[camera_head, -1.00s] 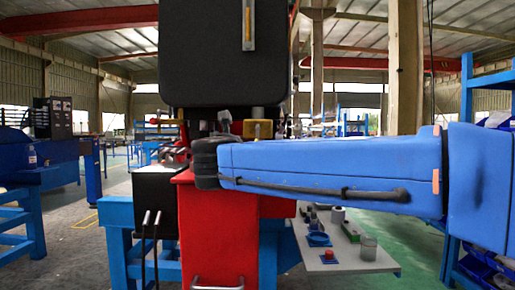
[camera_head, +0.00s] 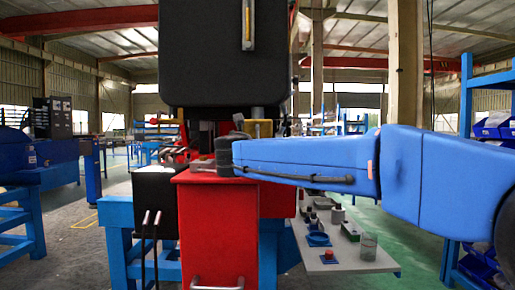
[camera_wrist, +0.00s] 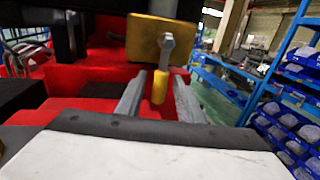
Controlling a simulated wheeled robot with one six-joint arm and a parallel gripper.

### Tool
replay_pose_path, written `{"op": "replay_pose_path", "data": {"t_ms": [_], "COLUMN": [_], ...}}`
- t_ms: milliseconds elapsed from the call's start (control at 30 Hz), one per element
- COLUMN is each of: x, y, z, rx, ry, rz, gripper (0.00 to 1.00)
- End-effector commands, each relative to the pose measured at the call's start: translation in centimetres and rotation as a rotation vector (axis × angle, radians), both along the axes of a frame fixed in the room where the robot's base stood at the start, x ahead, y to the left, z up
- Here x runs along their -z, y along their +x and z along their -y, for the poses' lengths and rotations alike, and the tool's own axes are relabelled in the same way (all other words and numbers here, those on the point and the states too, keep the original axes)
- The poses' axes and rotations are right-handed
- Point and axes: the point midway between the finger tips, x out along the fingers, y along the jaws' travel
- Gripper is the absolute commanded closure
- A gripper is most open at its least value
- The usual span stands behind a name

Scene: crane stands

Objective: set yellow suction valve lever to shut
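The yellow suction valve (camera_wrist: 150,40) is a yellow block on the red machine, seen in the wrist view. Its lever (camera_wrist: 160,88) has a grey arm on a pivot at the block's front face and a yellow grip that points down. My gripper (camera_wrist: 160,82) is open, with one grey finger on each side of the yellow grip. Gaps show between the grip and both fingers. In the head view the yellow block (camera_head: 262,128) shows above my blue arm; the lever and my fingers cannot be made out there.
The red cabinet (camera_head: 217,235) stands below my wrist. A black box (camera_head: 224,50) hangs over the machine. A grey table (camera_head: 345,264) with small parts stands at right. Blue racks with bins (camera_wrist: 285,120) stand farther right.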

Motion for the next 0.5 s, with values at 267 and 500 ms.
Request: {"op": "replay_pose_path", "data": {"t_ms": [267,500], "x": [0.01,-0.05], "y": [-0.03,-0.01], "z": [-0.02,-0.66], "rx": [0.000,-0.002], "ry": [0.000,0.092], "rz": [0.000,0.001], "gripper": [1.00,1.00]}}
